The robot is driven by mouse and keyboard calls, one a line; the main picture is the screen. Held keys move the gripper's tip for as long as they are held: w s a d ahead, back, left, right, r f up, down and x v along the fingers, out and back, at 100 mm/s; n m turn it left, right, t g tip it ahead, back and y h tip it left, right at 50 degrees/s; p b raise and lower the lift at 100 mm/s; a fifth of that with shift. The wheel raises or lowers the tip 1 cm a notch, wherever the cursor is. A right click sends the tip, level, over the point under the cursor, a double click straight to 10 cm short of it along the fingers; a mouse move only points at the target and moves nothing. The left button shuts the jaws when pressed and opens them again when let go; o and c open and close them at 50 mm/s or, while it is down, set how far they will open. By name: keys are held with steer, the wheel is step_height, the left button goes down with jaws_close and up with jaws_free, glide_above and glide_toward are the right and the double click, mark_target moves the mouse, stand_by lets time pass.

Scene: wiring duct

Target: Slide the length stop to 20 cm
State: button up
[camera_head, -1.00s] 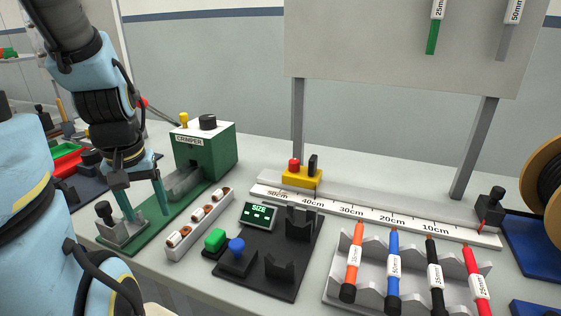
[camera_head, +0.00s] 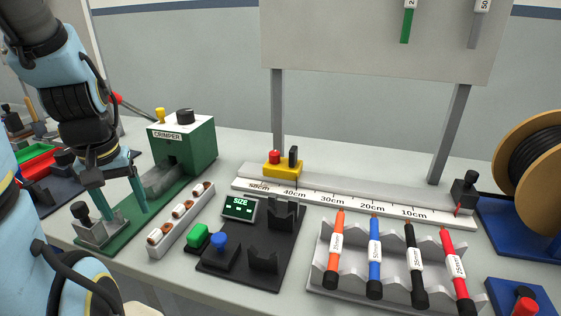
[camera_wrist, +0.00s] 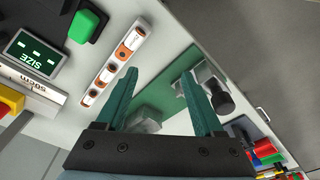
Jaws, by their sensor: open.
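The length stop is a yellow block (camera_head: 283,169) with a red knob and a dark upright piece. It sits on the white ruler rail (camera_head: 340,203) between the 50cm and 40cm marks, nearer the rail's left end. The 20cm mark (camera_head: 373,206) is farther right along the rail. My gripper (camera_head: 141,208) is open and empty, pointing down over the green crimper base at the left, well away from the stop. In the wrist view my gripper (camera_wrist: 168,85) shows its two teal fingers apart with nothing between them. A yellow part at that view's left edge (camera_wrist: 8,103) lies by the 50cm end.
The green crimper (camera_head: 188,145) stands behind my gripper. A strip of ferrules (camera_head: 180,221), a black panel with green and blue buttons (camera_head: 255,245) and a rack of coloured tools (camera_head: 390,275) stand before the rail. A cable spool (camera_head: 540,150) is at right.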

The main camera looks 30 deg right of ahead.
steer(key=shift+o, duration=0.3)
steer(key=shift+o, duration=0.6)
steer(key=shift+w+d+r, duration=0.1)
steer(key=shift+w+d, duration=0.1)
steer(key=w+d+r+m, duration=0.2)
steer(key=w+d+m, duration=0.2)
steer(key=d, duration=0.1)
steer(key=m+g+p, duration=0.2)
steer(key=m, duration=1.9)
glide_toward(293, 148)
steer(key=shift+s+d+f, duration=0.1)
steer(key=shift+s+d, duration=0.05)
steer(key=shift+d, duration=0.1)
step_height(293, 148, down, 10)
steer(key=p, duration=0.3)
steer(key=shift+f, duration=0.25)
steer(key=shift+c, duration=0.2)
